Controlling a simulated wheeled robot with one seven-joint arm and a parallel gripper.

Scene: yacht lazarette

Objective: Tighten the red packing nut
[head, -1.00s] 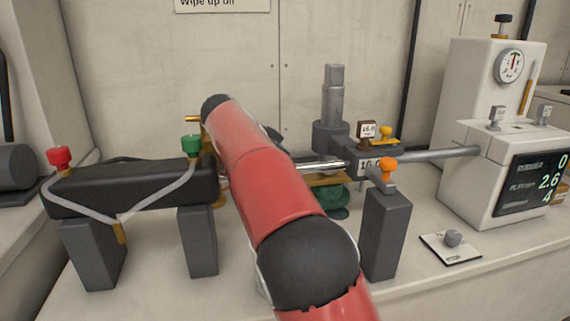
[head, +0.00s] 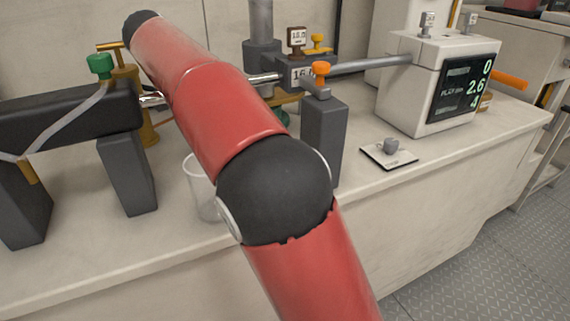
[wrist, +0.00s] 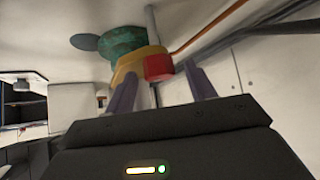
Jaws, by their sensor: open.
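The red packing nut (wrist: 158,67) shows in the wrist view as a short red cylinder beside a yellow brass-like body (wrist: 135,68) and a mottled green part (wrist: 122,42). A thin grey rod (wrist: 152,25) runs up from it in that picture. My gripper (wrist: 160,82) is open, with one dark finger on each side of the picture below the nut. The nut appears ahead of the gap between the fingertips; I see no contact. In the head view my red arm hides the nut and the gripper.
A grey post with an orange knob (head: 320,70) stands right of my arm. A clear beaker (head: 200,188) is partly behind it. A white instrument with a display (head: 430,85) and a small plate (head: 388,158) are farther right. A green knob (head: 100,66) tops the left fixture.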

